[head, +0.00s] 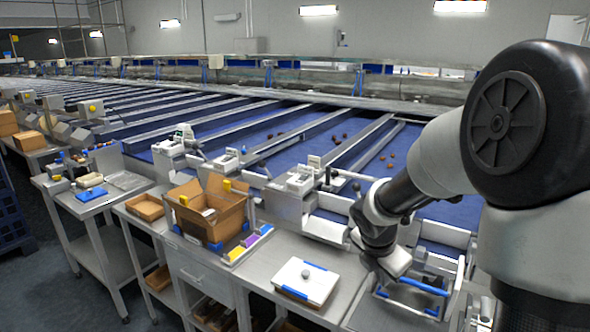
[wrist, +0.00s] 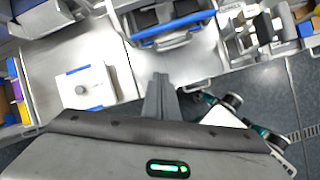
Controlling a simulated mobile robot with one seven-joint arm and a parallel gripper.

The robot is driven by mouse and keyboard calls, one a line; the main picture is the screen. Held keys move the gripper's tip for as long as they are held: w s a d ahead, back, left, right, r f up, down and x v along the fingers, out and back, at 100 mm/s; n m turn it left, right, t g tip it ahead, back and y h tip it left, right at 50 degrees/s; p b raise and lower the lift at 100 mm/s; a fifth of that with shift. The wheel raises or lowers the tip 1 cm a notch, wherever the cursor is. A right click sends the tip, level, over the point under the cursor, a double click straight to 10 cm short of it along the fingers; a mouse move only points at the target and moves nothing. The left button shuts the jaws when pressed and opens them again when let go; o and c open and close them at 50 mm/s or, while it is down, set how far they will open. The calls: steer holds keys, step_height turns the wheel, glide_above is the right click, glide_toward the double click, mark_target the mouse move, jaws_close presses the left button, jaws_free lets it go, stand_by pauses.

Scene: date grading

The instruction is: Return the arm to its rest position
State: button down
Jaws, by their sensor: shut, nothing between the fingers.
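My gripper (wrist: 159,80) points down in the wrist view with its two fingers together and nothing between them. In the head view my arm comes in from the right and bends down over the workbench (head: 345,290). Its wrist end is beside a metal bin with a blue bar (head: 425,287), and the fingertips are hard to make out there. In the wrist view the blue-barred bin (wrist: 172,30) is above the fingers, and the bench edge and dark floor are close to them.
A white box with a round grey knob (head: 318,285) lies on the bench, left of my arm. An open cardboard box (head: 208,215) and a tray of coloured blocks (head: 246,245) stand farther left. Behind, blue conveyor lanes (head: 290,155) carry scattered dates.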

steer(key=s+a+r+m+t+p, duration=0.1)
steer(key=s+a+r+m, duration=0.1)
steer(key=s+r+m, duration=0.5)
steer(key=s+a+r+m+p, duration=0.1)
steer(key=s+a+r+m, duration=0.2)
steer(key=s+r+m, duration=0.4)
steer(key=s+a+r+m+y, duration=0.3)
steer(key=s+a+r+m, duration=0.1)
steer(key=s+m, duration=0.5)
steer(key=shift+m+t+p, duration=0.35)
steer(key=shift+m+t, duration=0.05)
steer(key=shift+m, duration=0.1)
steer(key=shift+s+r, duration=0.1)
